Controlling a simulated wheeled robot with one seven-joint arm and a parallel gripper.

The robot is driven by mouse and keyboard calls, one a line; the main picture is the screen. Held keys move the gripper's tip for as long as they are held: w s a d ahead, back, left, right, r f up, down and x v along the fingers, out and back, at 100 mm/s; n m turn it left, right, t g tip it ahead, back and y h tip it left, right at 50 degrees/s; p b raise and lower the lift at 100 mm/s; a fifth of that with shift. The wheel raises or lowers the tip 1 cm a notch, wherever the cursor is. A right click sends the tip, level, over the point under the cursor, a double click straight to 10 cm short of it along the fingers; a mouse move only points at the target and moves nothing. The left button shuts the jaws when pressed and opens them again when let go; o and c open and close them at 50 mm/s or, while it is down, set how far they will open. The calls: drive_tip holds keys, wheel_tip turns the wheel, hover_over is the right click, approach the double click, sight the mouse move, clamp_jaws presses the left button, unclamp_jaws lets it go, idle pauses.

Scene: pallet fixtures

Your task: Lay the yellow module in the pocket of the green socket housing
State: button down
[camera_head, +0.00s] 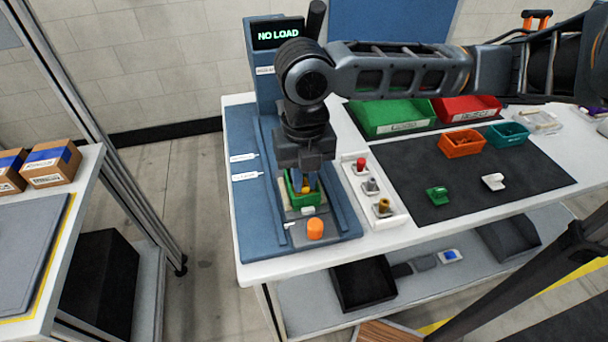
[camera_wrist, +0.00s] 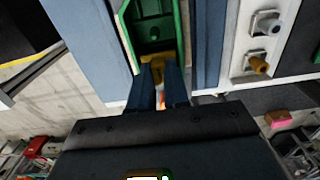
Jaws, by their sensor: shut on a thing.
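The green socket housing (camera_head: 292,197) sits on a pale base in the blue fixture, directly below my gripper (camera_head: 304,187). In the wrist view, the housing (camera_wrist: 129,18) is at the top centre, with part of its green pocket floor showing. My gripper is shut on the yellow module (camera_head: 305,189), a small piece between the fingertips. In the wrist view, the module (camera_wrist: 157,65) shows as a brownish-yellow end between the blue fingers (camera_wrist: 160,85), at the near end of the housing. I cannot tell whether it touches the pocket floor.
The blue fixture (camera_head: 347,222) has an orange knob (camera_head: 315,229) in front and a "NO LOAD" display (camera_head: 278,34) behind. A white strip (camera_head: 358,192) with several connectors stands close on the right. Farther right, a dark mat (camera_head: 460,195) holds small parts and bins.

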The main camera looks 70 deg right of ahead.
drive_tip(key=shift+f, duration=0.75)
idle(1.1)
drive_tip(key=c, duration=1.4)
unclamp_jaws()
drive_tip(key=shift+r, duration=0.2)
drive_tip(key=shift+r, duration=1.1)
drive_tip(key=o, duration=0.5)
drive_tip(key=shift+o, duration=0.2)
